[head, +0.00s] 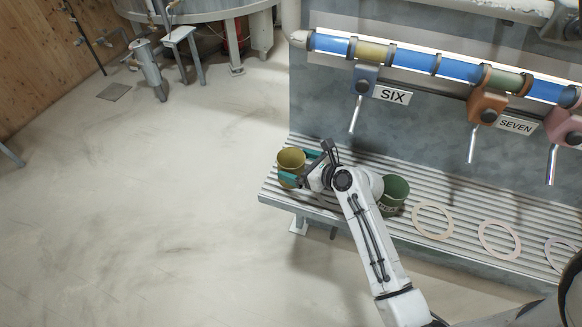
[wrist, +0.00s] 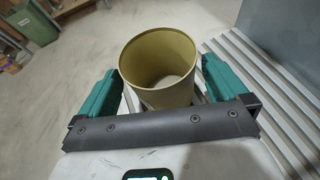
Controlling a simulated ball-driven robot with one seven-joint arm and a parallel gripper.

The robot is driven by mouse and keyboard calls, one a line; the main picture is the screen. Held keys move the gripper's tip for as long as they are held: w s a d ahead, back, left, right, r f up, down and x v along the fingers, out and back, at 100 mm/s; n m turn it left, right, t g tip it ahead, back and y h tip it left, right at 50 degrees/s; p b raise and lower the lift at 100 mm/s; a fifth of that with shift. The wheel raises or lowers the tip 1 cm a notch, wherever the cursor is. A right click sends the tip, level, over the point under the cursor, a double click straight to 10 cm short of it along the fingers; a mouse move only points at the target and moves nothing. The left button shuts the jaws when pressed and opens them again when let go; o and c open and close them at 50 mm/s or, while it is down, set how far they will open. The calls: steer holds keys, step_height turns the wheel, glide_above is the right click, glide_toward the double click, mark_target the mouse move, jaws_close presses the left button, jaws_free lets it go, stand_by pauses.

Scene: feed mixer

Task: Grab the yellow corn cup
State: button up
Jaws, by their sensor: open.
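The yellow cup (head: 291,161) stands upright at the left end of the slatted bench. In the wrist view the yellow cup (wrist: 158,68) is hollow, with its open rim facing up toward the camera. My gripper (head: 295,166) is at the cup, with its teal fingers open on either side of it. In the wrist view my gripper (wrist: 162,88) has one finger left and one right of the cup. A gap shows between each finger and the cup wall. The lower part of the cup is partly hidden by my gripper in the head view.
A green cup (head: 394,192) stands on the bench (head: 462,214) just right of my arm. Pale rings (head: 433,220) lie further right. Open floor lies left of the bench.

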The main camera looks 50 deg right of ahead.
steer(key=shift+x, duration=1.5)
steer(key=shift+c, duration=0.2)
steer(key=c, duration=0.7)
